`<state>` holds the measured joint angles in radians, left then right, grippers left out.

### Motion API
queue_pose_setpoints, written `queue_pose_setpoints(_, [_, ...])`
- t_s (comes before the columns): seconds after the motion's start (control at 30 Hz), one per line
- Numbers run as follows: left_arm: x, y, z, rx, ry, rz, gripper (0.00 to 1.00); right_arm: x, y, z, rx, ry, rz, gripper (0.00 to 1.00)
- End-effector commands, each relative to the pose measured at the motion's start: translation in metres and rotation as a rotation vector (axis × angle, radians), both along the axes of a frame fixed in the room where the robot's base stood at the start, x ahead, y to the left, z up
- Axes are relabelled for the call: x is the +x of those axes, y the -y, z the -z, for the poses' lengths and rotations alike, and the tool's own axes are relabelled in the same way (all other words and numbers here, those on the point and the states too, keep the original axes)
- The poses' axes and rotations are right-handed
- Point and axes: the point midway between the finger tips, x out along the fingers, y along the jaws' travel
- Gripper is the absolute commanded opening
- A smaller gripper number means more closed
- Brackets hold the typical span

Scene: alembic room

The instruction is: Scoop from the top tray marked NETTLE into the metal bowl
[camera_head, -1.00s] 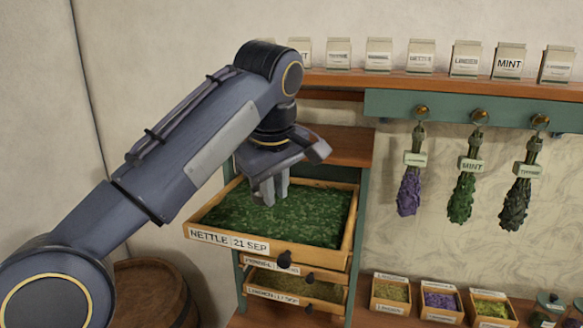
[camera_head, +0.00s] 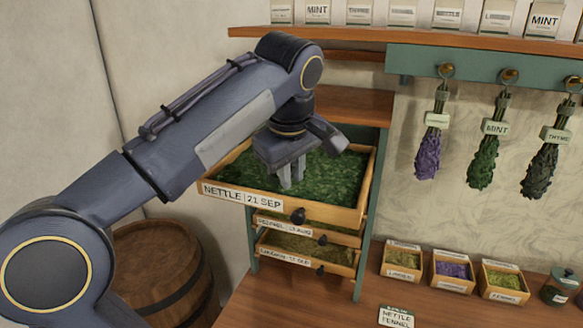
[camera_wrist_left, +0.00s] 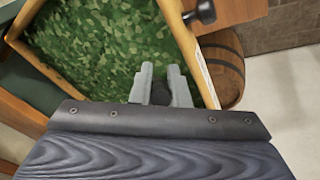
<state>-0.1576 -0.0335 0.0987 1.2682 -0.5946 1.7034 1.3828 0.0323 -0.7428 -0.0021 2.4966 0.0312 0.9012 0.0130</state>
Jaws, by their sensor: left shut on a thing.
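The top tray marked NETTLE (camera_head: 345,213) is a pulled-out wooden drawer filled with green leaf bits (camera_head: 335,172). My left gripper (camera_head: 290,182) points down over the tray, near its labelled front edge. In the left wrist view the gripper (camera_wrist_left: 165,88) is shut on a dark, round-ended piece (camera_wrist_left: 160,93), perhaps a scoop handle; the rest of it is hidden. Whether it touches the leaves I cannot tell. The metal bowl and my right gripper do not show in these frames.
Two lower labelled drawers (camera_head: 310,231) are pulled out less. A barrel (camera_head: 165,270) stands on the floor to the left. Small herb boxes (camera_head: 452,271), a jar (camera_head: 562,287) and a card (camera_head: 396,316) are on the wooden counter (camera_head: 345,308). Herb bunches (camera_head: 484,150) hang at right.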

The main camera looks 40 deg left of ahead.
Motion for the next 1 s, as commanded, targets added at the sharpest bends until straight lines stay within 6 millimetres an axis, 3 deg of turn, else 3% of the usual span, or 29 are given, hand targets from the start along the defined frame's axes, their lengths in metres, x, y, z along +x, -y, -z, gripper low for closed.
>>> queue_pose_setpoints(1.0, [-0.0002,-0.0001,0.0113,-0.001,-0.001,0.000,0.00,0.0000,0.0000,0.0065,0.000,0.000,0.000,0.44])
